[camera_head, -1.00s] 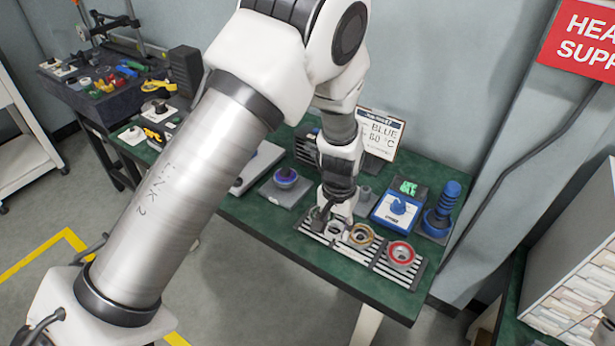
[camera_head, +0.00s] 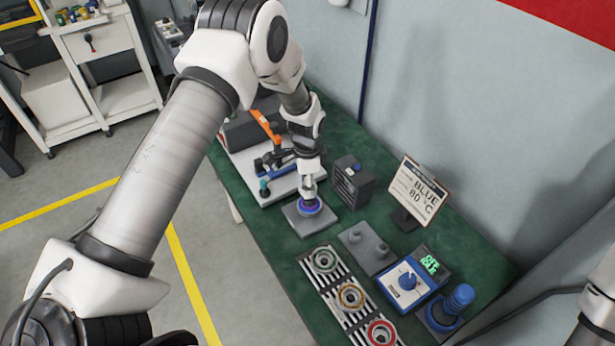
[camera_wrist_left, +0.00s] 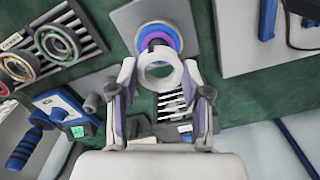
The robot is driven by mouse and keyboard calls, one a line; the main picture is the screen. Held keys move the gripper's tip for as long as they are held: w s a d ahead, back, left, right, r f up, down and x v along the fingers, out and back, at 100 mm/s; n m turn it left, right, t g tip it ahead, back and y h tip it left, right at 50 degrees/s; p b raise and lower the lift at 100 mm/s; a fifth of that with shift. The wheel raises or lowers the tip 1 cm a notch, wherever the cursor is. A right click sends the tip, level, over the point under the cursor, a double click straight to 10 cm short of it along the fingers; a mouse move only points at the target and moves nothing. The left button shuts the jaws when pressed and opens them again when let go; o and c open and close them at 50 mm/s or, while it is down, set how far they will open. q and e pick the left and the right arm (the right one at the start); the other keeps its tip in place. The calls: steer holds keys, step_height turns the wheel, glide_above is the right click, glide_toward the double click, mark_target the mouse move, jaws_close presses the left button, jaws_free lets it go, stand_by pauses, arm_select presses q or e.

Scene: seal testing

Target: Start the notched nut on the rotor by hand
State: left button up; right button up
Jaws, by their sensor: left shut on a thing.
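My left gripper (camera_head: 308,190) is shut on a pale grey ring, the notched nut (camera_wrist_left: 160,86), gripped at its sides between the two fingers. In the head view the gripper points down over the rotor (camera_head: 311,207), which shows blue and purple rings on a grey square base (camera_head: 297,224). In the left wrist view the rotor (camera_wrist_left: 158,36) is just beyond the nut, and the nut overlaps its edge in the picture. Whether nut and rotor touch cannot be told. My right gripper is not in view.
A slotted rack (camera_head: 333,290) holds a grey-green, a brass and a red ring. Beside it are a grey plate with pegs (camera_head: 368,248), a blue heater (camera_head: 403,287), a blue-handled tool (camera_head: 455,303) and a sign (camera_head: 418,190). A dark box (camera_head: 351,183) stands close right of the rotor.

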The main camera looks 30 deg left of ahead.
mark_target(309, 200)
arm_select(q)
steer(key=f, duration=0.1)
steer(key=f+b, duration=0.1)
steer(key=f, duration=0.1)
steer(key=shift+w+d+f, duration=0.15)
steer(key=shift+w+d, duration=0.05)
steer(key=shift+w, duration=0.15)
steer(key=shift+d+f+b, duration=0.1)
steer(key=shift+f+b, duration=0.15)
steer(key=shift+b, duration=0.1)
steer(key=shift+s+r+n+p, duration=0.1)
steer(key=shift+r+n+p, duration=0.15)
steer(key=shift+n, duration=0.25)
steer(key=shift+r+n+p, duration=0.1)
steer(key=shift+n+p, duration=0.2)
steer(key=shift+n, duration=0.2)
steer(key=shift+s+n, duration=0.15)
steer(key=shift+n, duration=0.75)
steer(key=n+p, duration=0.1)
steer(key=n, duration=0.3)
steer(key=shift+s, duration=0.1)
steer(key=n, duration=0.4)
steer(key=shift+f, duration=0.1)
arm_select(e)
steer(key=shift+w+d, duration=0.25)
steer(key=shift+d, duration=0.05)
arm_select(q)
steer(key=shift+f, duration=0.5)
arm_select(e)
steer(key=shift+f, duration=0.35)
